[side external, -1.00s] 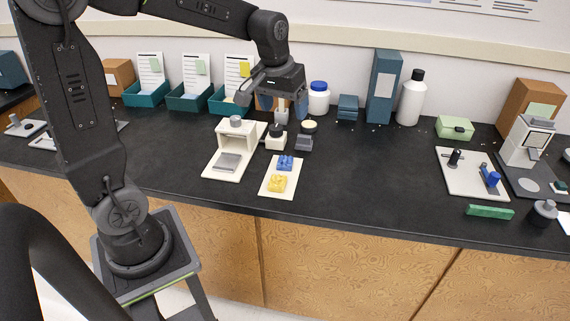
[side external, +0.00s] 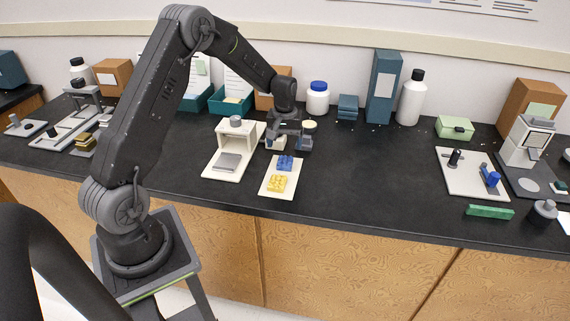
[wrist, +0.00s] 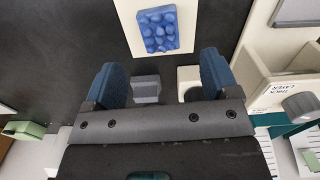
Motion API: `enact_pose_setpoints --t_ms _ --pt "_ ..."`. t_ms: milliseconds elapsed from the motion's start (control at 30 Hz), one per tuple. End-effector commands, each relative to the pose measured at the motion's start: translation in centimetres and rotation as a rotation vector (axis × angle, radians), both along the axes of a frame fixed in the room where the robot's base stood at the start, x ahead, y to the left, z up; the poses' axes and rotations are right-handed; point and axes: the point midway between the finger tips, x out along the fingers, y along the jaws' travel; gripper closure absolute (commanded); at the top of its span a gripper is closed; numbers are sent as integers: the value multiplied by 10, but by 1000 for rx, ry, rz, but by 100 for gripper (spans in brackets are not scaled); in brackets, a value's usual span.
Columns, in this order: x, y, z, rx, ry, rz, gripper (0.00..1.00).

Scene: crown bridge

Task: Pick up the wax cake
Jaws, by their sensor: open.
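A small pale yellow disc (side external: 310,125), which may be the wax cake, lies on the dark bench behind my gripper in the side view. It does not show in the wrist view. My gripper (side external: 287,141) is open and low over the bench, pointing down. In the wrist view its two blue fingers (wrist: 162,74) stand apart. A grey block (wrist: 146,88) and part of a white block with a dark round top (wrist: 190,80) show between them. I cannot tell whether the fingers touch anything.
A white card (side external: 271,187) with blue and yellow tooth models lies in front of my gripper. A white stand (side external: 241,134) is to its left. A blue-capped jar (side external: 317,101) and bottles stand behind.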

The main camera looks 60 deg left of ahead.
Motion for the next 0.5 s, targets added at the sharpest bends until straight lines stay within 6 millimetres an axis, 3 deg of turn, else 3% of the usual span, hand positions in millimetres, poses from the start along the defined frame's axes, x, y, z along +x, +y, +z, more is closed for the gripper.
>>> enact_pose_setpoints --t_ms 267,500 --pt "0 0 -23 -1 2 -1 19" --pt "1 0 -57 -1 2 -1 19"
